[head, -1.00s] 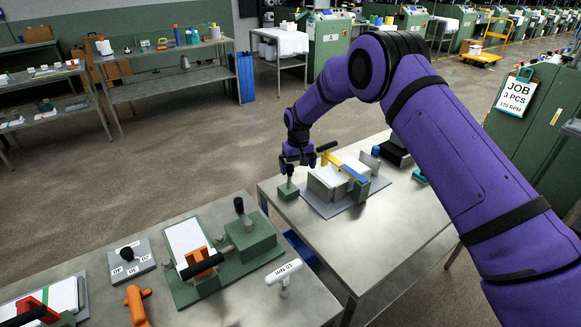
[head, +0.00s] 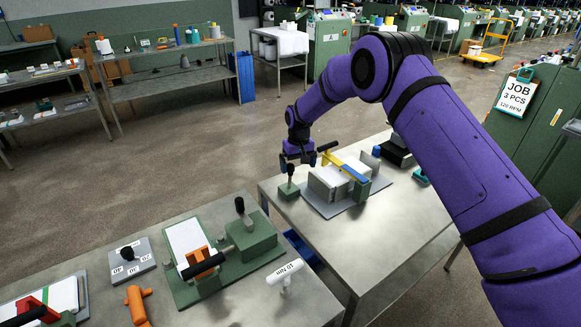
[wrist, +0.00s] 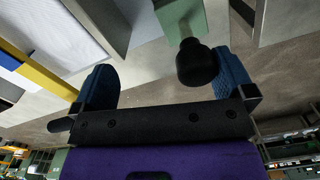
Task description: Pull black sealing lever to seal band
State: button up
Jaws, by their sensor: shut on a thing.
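The black sealing lever, a knob on a short stem, stands on a small green block (head: 288,191) at the near left edge of the right table. In the wrist view its black knob (wrist: 196,66) sits between the two blue finger pads, close against the right one. My gripper (head: 297,162) is at the lever's top, shut on it, though a gap shows by the left pad. Beside it is a fixture with white material (head: 335,176) between grey plates, crossed by a yellow and blue bar (head: 345,167). The bar's black grip (head: 327,146) is just right of my gripper.
A dark box (head: 397,151) lies behind the fixture. The right table's front part (head: 345,235) is bare.

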jog(key=d+r, duration=0.1)
jog(key=w+d+r, duration=0.1)
jog(key=r, duration=0.1)
jog(key=w+d+r, duration=0.1)
jog(key=shift+r, duration=0.15)
jog(key=shift+c, duration=0.2)
jog(key=shift+d+r, duration=0.35)
jog(key=shift+d, duration=0.15)
jog(key=c, duration=0.4)
jog(key=shift+s+a+r, duration=0.2)
jog(key=shift+a+r, duration=0.2)
jog(key=shift+r, duration=0.05)
jog(key=shift+s+a, duration=0.1)
